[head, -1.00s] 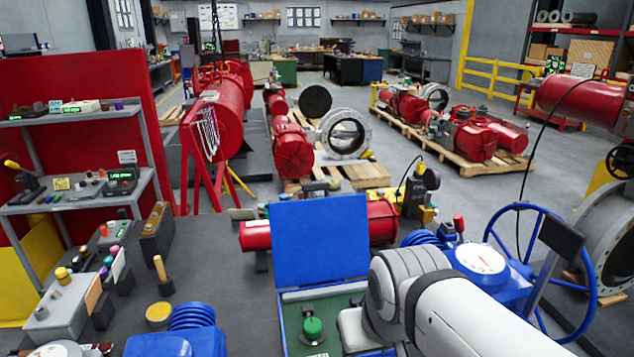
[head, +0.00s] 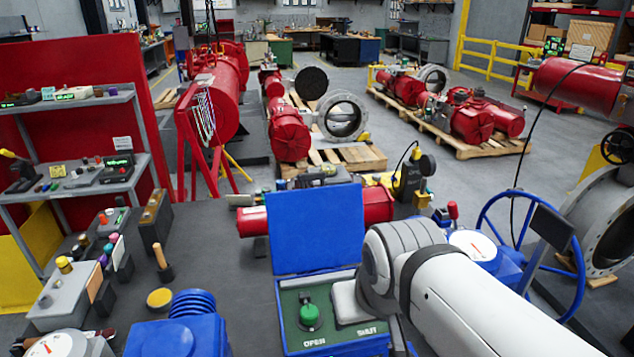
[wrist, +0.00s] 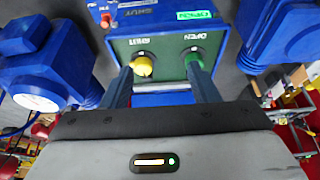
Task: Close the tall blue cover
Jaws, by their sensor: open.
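The tall blue cover (head: 315,232) stands upright at the back of a blue box (head: 290,345) in the head view. The box's green panel (head: 293,302) carries a green knob (head: 309,315), with OPEN and SHUT lettering in front. In the wrist view the panel shows upside down, with a yellow knob (wrist: 143,66) and the green knob (wrist: 193,58). My gripper (wrist: 163,78) is open, its fingers apart over the panel with nothing between them. A blue strip shows between the fingers; I cannot tell if it is the cover.
A blue handwheel actuator (head: 500,262) stands right of the box, and another blue actuator (head: 175,335) stands at its left. A red cylinder (head: 378,205) lies behind the cover. A grey shelf (head: 85,180) with small devices is at the left.

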